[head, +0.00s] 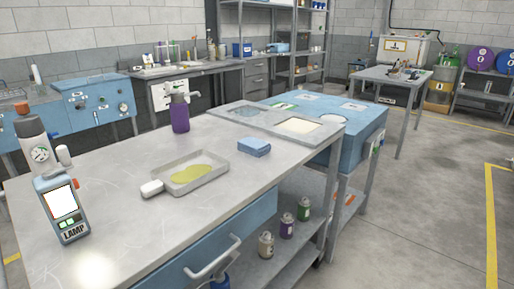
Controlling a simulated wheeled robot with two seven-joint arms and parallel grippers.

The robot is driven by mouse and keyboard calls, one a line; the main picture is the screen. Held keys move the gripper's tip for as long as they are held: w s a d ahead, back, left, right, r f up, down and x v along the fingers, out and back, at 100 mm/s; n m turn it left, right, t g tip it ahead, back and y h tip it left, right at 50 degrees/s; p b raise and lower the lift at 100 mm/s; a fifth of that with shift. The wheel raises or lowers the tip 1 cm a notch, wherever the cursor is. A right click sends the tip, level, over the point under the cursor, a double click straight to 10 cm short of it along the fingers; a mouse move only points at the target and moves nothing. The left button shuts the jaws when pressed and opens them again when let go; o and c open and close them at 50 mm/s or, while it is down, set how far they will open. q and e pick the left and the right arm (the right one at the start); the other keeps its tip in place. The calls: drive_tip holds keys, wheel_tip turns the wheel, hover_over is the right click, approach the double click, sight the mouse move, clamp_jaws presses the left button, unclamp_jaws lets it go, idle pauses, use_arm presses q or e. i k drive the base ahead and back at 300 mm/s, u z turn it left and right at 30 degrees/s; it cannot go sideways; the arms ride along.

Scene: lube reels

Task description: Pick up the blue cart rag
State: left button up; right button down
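Neither of my grippers shows in this view. Nothing covers the rag.
A purple pump bottle (181,114) stands behind the tray. A lamp device (68,217) and a gauge bottle (37,146) stand at the left. A panel with recesses (262,117) lies behind the rag.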

sight(252, 146)
drive_tip(key=z, duration=1.65)
drive_tip(key=i, duration=1.45)
drive_tip(key=u, duration=3.3)
drive_tip(key=i, duration=0.5)
drive_tip(key=z, duration=0.05)
drive_tip(key=k, duration=0.8)
